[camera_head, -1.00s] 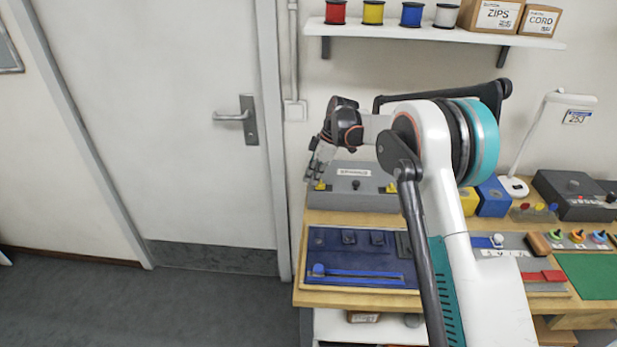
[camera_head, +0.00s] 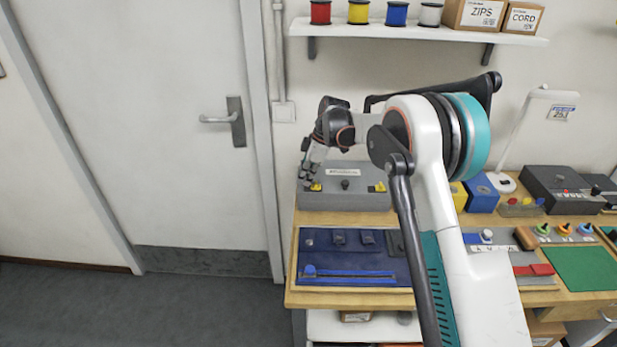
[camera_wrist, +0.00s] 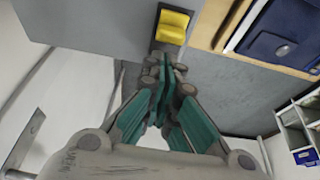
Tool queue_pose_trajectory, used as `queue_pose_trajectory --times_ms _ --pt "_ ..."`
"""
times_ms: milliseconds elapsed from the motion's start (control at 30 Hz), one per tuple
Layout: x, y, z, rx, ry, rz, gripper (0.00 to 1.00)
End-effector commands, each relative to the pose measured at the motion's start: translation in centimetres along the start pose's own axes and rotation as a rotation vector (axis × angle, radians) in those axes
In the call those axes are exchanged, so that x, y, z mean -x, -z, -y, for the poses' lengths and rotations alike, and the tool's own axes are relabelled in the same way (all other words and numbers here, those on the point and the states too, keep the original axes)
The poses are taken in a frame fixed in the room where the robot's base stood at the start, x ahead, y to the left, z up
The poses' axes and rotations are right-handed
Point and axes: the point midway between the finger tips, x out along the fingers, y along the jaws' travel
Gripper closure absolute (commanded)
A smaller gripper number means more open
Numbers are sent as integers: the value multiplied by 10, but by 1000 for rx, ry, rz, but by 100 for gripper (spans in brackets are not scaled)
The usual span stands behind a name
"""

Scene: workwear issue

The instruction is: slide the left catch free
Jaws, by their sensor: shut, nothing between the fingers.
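A grey case (camera_head: 343,201) stands at the back left of the workbench, with a label and a dark knob. Its left catch (camera_head: 316,187) is a small yellow block near the case's left end; a second yellow catch (camera_head: 380,187) is at the right end. My gripper (camera_head: 309,182) is shut and empty, pointing down at the case's left end, just left of the left catch. In the wrist view the left catch (camera_wrist: 173,26) lies just beyond the closed fingertips (camera_wrist: 166,68); I cannot tell whether they touch it.
A blue board (camera_head: 350,261) with a slider lies in front of the case. Yellow and blue blocks (camera_head: 481,193), a lamp (camera_head: 502,182) and a dark box (camera_head: 560,188) stand to the right. A shelf (camera_head: 420,32) with spools hangs above. The door side at left is free.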

Motion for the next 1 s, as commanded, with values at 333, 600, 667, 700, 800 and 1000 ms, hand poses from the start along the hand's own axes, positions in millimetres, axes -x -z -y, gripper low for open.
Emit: queue_pose_trajectory --times_ms 333,600,667,700,800,1000 --pt "46 22 6 -3 -1 -1 100" --pt "85 22 6 -2 -1 -1 100" --pt "89 21 6 -2 -1 -1 100" --pt "91 21 6 -2 -1 -1 100" --pt "93 21 6 -1 0 -1 100" --pt "93 21 6 -1 0 -1 100"
